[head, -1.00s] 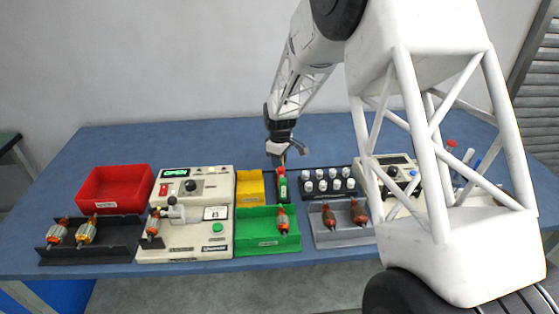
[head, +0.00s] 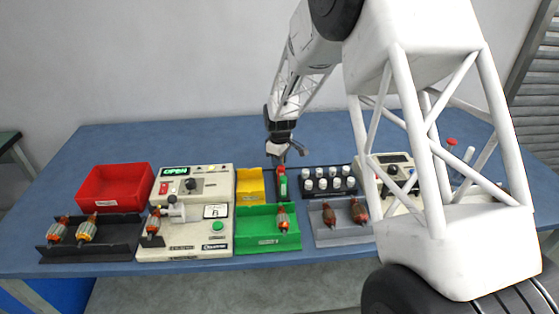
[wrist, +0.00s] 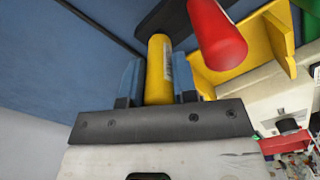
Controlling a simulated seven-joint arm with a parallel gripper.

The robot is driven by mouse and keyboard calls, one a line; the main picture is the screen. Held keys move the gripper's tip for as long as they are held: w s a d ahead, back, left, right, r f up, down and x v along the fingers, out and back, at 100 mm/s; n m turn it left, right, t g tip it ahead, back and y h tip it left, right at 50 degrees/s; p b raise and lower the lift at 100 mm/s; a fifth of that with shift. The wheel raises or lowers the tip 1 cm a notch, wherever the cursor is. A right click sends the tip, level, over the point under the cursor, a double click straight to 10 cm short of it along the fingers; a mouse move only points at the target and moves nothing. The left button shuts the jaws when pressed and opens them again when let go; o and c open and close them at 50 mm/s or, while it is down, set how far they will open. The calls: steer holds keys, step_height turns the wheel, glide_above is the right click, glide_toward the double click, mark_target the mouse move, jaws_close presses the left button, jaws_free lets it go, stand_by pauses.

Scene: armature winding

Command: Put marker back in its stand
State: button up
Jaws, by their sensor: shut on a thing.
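A yellow marker (wrist: 159,70) with a pale label is gripped between the two blue fingers of my gripper (wrist: 158,80) in the wrist view. Its far end reaches toward a dark stand (wrist: 172,17); whether it is in a slot or only above it, I cannot tell. A red marker (wrist: 216,38) stands beside it on the right. In the head view my gripper (head: 279,156) is low over the back of the stand, where a green and red marker (head: 281,184) shows in front. The yellow marker is mostly hidden there.
A yellow bin (head: 250,187) is close on the stand's left, and a black rack of several white-capped bottles (head: 328,180) on its right. A green bin (head: 267,230) is in front. The blue table (head: 200,143) is clear behind.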

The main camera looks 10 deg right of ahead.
steer(key=shift+f, duration=0.5)
stand_by(0.7)
steer(key=o, duration=1)
steer(key=shift+r, duration=0.15)
steer(key=shift+r, duration=3.75)
